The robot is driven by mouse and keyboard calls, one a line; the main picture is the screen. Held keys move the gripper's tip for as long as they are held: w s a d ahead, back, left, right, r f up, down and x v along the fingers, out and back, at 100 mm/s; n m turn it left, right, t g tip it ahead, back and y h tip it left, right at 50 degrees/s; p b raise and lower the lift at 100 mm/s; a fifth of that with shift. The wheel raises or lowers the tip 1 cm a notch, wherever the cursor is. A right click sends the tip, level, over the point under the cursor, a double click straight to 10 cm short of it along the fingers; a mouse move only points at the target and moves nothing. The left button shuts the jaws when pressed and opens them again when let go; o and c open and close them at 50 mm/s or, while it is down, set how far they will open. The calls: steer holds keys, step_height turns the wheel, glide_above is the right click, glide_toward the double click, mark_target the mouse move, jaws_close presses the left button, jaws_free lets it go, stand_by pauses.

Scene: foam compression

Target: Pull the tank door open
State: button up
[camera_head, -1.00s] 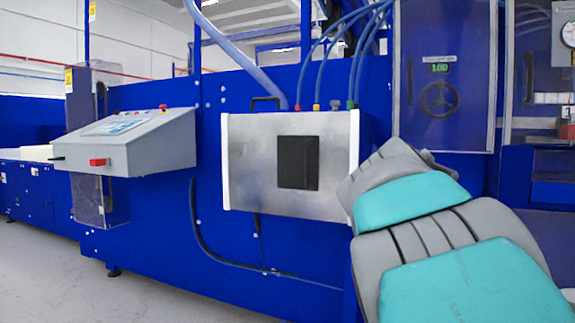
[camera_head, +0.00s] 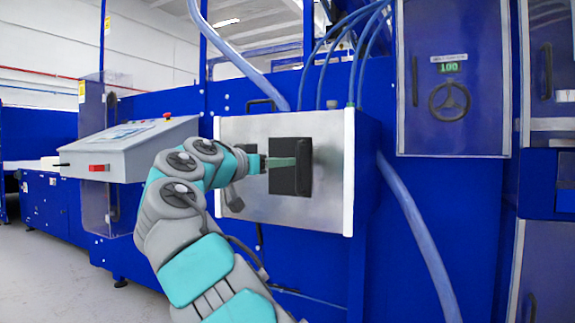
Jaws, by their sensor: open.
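The tank is a blue box on the machine front, with a brushed silver door (camera_head: 328,130) edged by white strips. The door looks closed. A square black recessed handle panel (camera_head: 290,180) sits in its middle. My gripper (camera_head: 284,162) is open, with its fingers at the upper part of the black panel. One teal finger shows in front of the panel; the other is not clearly visible. I cannot tell whether the fingers touch the panel. My arm covers part of the door's left side.
A grey control console (camera_head: 125,148) with a red button stands to the left, close to my arm. Blue hoses run above the tank, and a thick hose (camera_head: 425,235) hangs to its right. A blue cabinet (camera_head: 452,120) with a black handwheel is at upper right.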

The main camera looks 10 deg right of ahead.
steer(key=p, duration=0.1)
glide_above(298, 191)
steer(key=shift+w+d+f, duration=0.1)
steer(key=shift+w, duration=0.3)
jaws_close()
stand_by(1.3)
